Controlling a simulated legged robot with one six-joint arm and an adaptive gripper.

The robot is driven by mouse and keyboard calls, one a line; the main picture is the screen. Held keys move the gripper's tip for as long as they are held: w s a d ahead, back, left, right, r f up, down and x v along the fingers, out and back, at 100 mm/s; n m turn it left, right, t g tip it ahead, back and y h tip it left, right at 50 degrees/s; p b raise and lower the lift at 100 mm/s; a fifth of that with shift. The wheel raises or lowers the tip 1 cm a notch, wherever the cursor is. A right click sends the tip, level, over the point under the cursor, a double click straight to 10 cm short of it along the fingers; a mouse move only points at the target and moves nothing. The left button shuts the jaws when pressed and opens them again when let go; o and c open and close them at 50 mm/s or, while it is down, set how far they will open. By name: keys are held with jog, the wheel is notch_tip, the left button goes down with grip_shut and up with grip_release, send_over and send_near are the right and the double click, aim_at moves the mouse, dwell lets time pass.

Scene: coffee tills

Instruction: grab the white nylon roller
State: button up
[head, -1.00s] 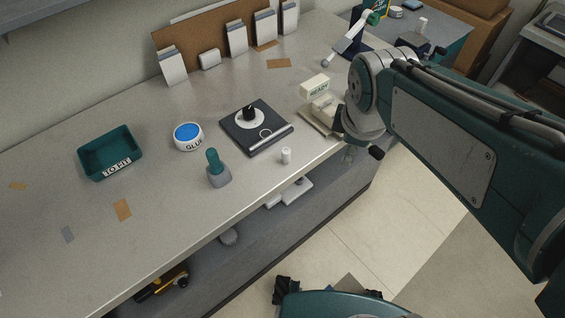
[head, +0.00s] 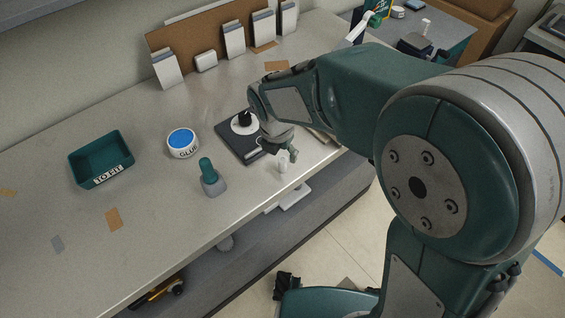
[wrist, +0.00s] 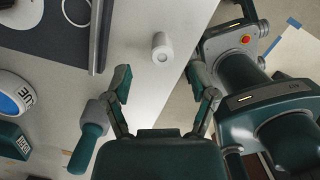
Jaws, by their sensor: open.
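The white nylon roller (head: 283,162) stands upright near the front edge of the bench, just in front of the dark square plate. In the wrist view the roller (wrist: 162,47) is a small white cylinder with a hole in its end. My gripper (wrist: 168,82) is open and empty there, its two fingers apart, with the roller beyond the tips and roughly between them. In the head view my gripper (head: 286,154) is right by the roller and partly hides behind my arm.
A green-handled tool with a grey base (head: 212,178) stands left of the roller. The dark plate (head: 229,139) with a black knob lies behind it. A glue tub (head: 183,144) and a green "TO FIT" tray (head: 76,172) stand further left. The bench edge is close to the roller.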

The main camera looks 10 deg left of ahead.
aim_at(282, 159)
jog(key=f, duration=0.5)
jog(key=shift+w+d+f, duration=0.15)
jog(key=shift+w+f, duration=0.05)
jog(key=shift+w, duration=0.15)
grip_shut()
